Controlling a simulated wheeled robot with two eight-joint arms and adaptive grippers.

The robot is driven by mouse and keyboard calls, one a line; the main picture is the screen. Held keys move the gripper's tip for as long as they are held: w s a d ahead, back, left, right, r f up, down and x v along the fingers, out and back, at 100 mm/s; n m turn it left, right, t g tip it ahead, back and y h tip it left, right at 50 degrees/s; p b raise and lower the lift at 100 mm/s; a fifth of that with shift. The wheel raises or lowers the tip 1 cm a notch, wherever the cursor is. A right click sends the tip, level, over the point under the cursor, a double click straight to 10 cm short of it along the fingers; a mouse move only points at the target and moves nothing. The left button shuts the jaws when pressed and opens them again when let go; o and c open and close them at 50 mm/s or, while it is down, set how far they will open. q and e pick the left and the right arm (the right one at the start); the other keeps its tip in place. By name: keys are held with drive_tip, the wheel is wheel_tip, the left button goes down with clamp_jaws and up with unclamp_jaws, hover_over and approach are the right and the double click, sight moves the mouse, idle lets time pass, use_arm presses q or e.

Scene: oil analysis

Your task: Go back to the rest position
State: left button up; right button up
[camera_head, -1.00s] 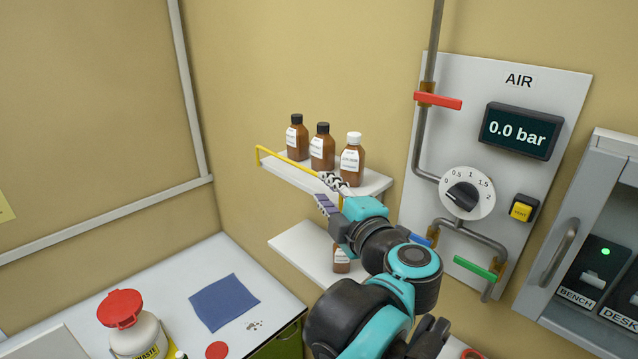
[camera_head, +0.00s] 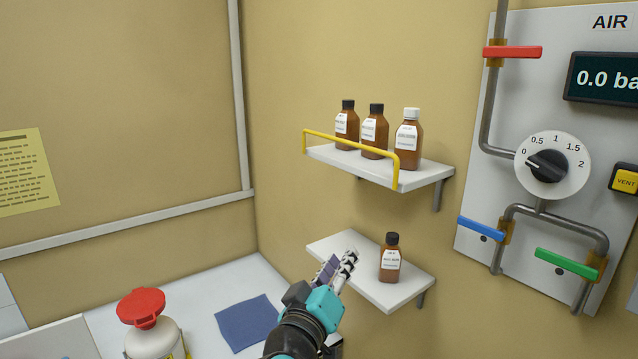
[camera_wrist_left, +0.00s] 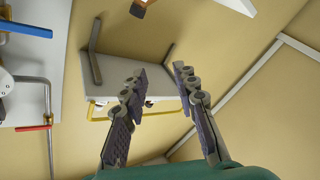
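My left gripper (camera_head: 338,268) reaches in from the bottom of the head view, in front of the lower shelf (camera_head: 400,296). In the left wrist view my left gripper (camera_wrist_left: 158,80) has its two fingers spread apart with nothing between them. A brown bottle with a black cap (camera_head: 390,262) stands upright on the lower shelf, to the right of the fingers and apart from them in the picture. My right gripper is in neither view.
Three brown bottles (camera_head: 375,135) stand on the upper shelf (camera_head: 420,179) behind a yellow rail (camera_head: 350,144). An air panel (camera_head: 475,218) with valve handles is on the right. A red-capped waste container (camera_head: 150,340) and a blue cloth (camera_head: 247,322) are on the bench (camera_head: 205,290).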

use_arm(q)
drive_tip(key=s+a+f+m+g+y+b, duration=0.1)
drive_tip(key=a+f, duration=0.6)
drive_tip(key=f, duration=0.8)
drive_tip(key=s+a+f+m+g+y+b, duration=0.1)
drive_tip(key=s+a+f+g+y+b, duration=0.2)
drive_tip(key=s+f, duration=0.7)
drive_tip(key=s+a+f+m+g+y+b, duration=0.1)
drive_tip(key=s+a+f+g+y+b, duration=0.2)
drive_tip(key=a+f+b, duration=0.7)
wheel_tip(320, 180, down, 11)
drive_tip(key=s+a+g, duration=0.1)
drive_tip(key=s+g, duration=0.1)
drive_tip(key=g, duration=0.1)
drive_tip(key=shift+s+a+r, duration=0.15)
drive_tip(key=shift+s+a, duration=0.05)
drive_tip(key=shift+a, duration=0.1)
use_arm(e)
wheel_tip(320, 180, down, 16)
